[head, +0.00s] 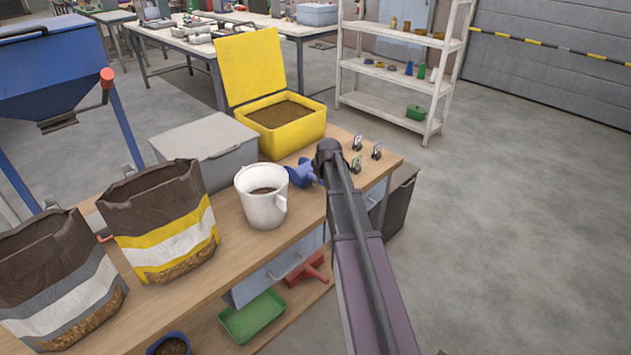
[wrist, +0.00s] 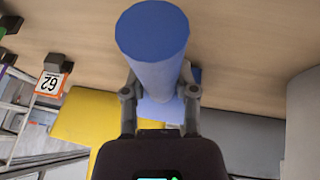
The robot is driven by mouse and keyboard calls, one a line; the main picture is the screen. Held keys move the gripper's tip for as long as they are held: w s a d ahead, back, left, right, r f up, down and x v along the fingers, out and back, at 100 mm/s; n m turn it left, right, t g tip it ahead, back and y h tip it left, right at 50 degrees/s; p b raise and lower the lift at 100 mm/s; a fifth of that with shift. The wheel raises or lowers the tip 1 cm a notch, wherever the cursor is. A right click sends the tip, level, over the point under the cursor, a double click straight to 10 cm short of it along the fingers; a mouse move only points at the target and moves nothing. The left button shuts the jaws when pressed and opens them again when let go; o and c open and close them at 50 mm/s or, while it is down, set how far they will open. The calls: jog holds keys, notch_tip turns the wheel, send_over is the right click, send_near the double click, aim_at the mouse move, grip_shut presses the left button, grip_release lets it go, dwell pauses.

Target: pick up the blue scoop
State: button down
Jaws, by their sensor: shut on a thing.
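The blue scoop (head: 300,174) shows in the head view at the end of my arm, over the workbench between the white bucket and the small tag stands. In the wrist view its round handle (wrist: 152,36) points toward the camera, between my two fingers. My gripper (wrist: 160,92) is shut on the handle, one finger on each side. In the head view my arm hides the gripper's fingers and part of the scoop. I cannot tell whether the scoop touches the bench.
A white bucket (head: 262,199) stands left of the scoop. Behind it are an open yellow bin (head: 281,141) of pellets and a grey box (head: 208,151). Small tag stands (head: 357,165) are close on the right. Two open bags (head: 160,222) stand at the left.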

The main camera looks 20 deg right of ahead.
jog(key=shift+r+p, duration=1.65)
jog(key=shift+r, duration=0.15)
jog(key=s+r+p, duration=0.1)
jog(key=s, duration=1.5)
jog(key=shift+a, duration=0.45)
